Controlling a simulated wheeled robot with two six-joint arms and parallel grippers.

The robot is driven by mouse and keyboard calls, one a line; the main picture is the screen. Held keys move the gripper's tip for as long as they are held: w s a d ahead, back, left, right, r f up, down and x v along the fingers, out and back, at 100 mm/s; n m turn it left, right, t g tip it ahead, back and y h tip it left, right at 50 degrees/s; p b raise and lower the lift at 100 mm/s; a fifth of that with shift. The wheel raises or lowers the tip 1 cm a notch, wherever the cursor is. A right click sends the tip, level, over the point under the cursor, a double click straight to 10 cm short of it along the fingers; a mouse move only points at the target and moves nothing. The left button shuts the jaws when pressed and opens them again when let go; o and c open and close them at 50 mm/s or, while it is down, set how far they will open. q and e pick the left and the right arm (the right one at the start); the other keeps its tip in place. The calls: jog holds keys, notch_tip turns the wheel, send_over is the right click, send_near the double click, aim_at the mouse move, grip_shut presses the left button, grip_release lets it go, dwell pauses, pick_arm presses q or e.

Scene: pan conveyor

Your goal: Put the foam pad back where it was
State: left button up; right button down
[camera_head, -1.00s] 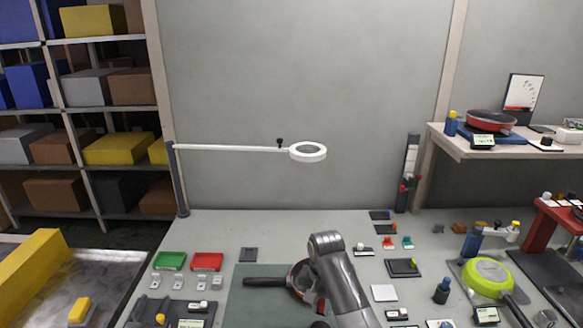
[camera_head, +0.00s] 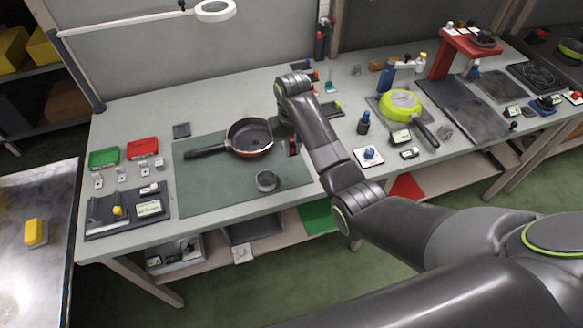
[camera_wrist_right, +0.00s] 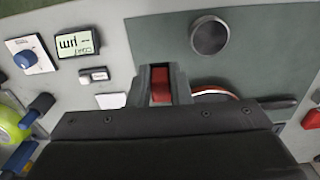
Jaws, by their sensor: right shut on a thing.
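My right gripper (camera_wrist_right: 160,88) is shut on a small red block (camera_wrist_right: 160,84), held between its two grey fingers. The red block also shows in the head view (camera_head: 292,147), just right of the pan. I cannot tell for sure whether it is the foam pad. My right gripper (camera_head: 287,132) is over the right part of the green-grey mat (camera_head: 205,190), close to the rim of the red-sided black frying pan (camera_head: 240,142). My left gripper is not in view.
A round metal piece (camera_head: 266,181) stands on the mat near its front. Green (camera_head: 104,158) and red (camera_head: 143,149) trays are at the left. A lime pan (camera_head: 400,104) and a blue-knobbed plate (camera_head: 369,157) are at the right. The mat's front left is clear.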

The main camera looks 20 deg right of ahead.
jog(key=shift+s+d+f, duration=0.1)
jog(key=shift+s+d, duration=0.05)
jog(key=shift+d, duration=0.15)
send_over(295, 176)
notch_tip(295, 176, down, 4)
jog(key=shift+d+f+p, duration=0.1)
jog(key=shift+f+p, duration=0.1)
jog(key=shift+p, duration=0.15)
jog(key=shift+f, duration=2.6)
jog(key=shift+f, duration=0.15)
jog(key=c, duration=1.3)
grip_release()
